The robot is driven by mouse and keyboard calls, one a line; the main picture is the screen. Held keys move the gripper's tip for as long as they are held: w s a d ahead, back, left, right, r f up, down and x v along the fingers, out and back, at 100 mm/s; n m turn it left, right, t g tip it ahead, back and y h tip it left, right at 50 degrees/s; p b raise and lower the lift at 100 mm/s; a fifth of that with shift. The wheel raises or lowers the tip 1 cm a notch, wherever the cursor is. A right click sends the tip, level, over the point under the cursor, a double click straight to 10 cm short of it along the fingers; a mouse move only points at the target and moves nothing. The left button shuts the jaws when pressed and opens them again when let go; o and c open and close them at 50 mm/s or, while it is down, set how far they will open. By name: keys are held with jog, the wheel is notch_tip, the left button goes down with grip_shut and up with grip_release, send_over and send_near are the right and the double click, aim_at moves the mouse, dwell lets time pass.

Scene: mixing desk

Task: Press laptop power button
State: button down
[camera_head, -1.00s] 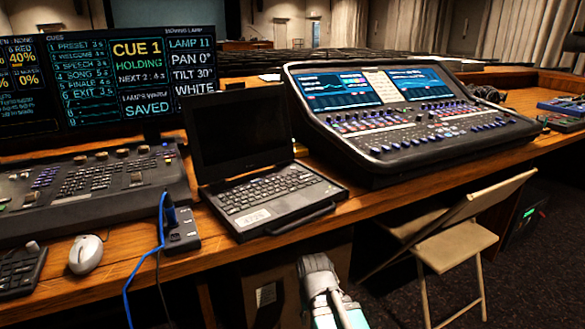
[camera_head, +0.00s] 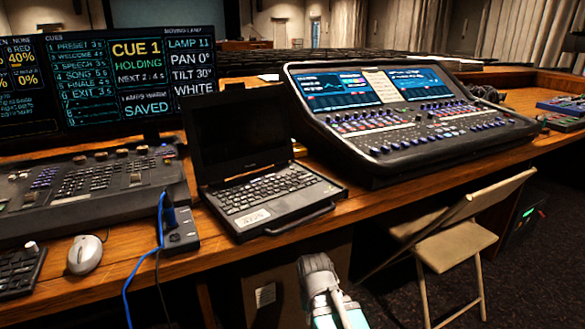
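The black laptop (camera_head: 262,190) stands open on the wooden desk, between the lighting console and the large mixer. Its screen (camera_head: 238,132) is dark. Its keyboard (camera_head: 272,190) faces up, with a pale label at the front left corner and a carry handle along the front edge. The power button is too small to make out. A grey and teal part of my arm shows at the bottom centre, in front of and below the desk edge, apart from the laptop. No gripper fingers can be seen.
A lighting console (camera_head: 85,190) and monitor (camera_head: 110,75) stand left of the laptop. A small black box (camera_head: 180,232) with a blue cable and a white mouse (camera_head: 85,254) lie near the front edge. The mixer (camera_head: 400,115) is to the right. A folding chair (camera_head: 455,245) stands before the desk.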

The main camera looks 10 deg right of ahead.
dwell(0.5)
jog(key=shift+r+p, duration=0.9)
jog(key=shift+d, duration=0.2)
